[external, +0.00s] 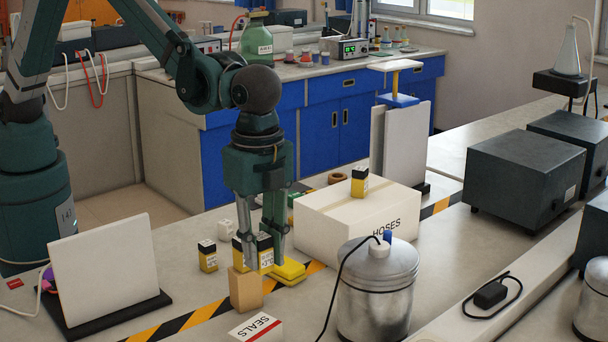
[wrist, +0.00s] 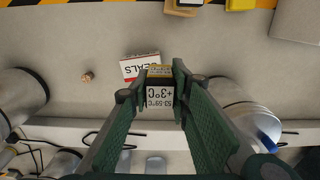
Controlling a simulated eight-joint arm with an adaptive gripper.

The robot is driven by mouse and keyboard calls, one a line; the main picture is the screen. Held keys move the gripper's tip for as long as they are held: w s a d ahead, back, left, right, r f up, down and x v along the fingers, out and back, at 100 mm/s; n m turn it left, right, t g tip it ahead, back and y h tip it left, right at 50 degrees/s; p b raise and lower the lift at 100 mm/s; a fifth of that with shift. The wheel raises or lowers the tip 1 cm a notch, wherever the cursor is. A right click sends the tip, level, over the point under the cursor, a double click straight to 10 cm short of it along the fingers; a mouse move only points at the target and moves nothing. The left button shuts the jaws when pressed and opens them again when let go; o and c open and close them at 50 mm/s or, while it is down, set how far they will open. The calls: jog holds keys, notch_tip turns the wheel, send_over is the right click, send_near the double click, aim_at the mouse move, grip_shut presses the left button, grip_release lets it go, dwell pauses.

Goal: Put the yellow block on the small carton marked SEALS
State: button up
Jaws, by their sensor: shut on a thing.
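My gripper (external: 264,262) points down and is shut on a yellow block (external: 265,252) with a black top and a white label. In the wrist view the block (wrist: 159,94) sits between the fingertips, its printed label facing the camera. The small white carton marked SEALS (external: 256,328) has a red stripe and lies at the bottom edge of the external view, nearer the camera than my gripper. In the wrist view the carton (wrist: 138,66) lies just beyond the held block, which hides part of it. No contact between them is visible.
A tan wooden block (external: 246,290) and a flat yellow piece (external: 289,272) stand near my gripper. Similar labelled blocks are at left (external: 207,256) and on the HOSES carton (external: 330,222). A metal canister (external: 376,300) with a black cable stands right of the SEALS carton.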

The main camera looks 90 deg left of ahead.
send_over(255, 327)
jog(key=shift+r, duration=0.2)
jog(key=shift+f, duration=3.15)
jog(key=shift+f, duration=1.85)
jog(key=shift+f, duration=0.15)
jog(key=o, duration=0.9)
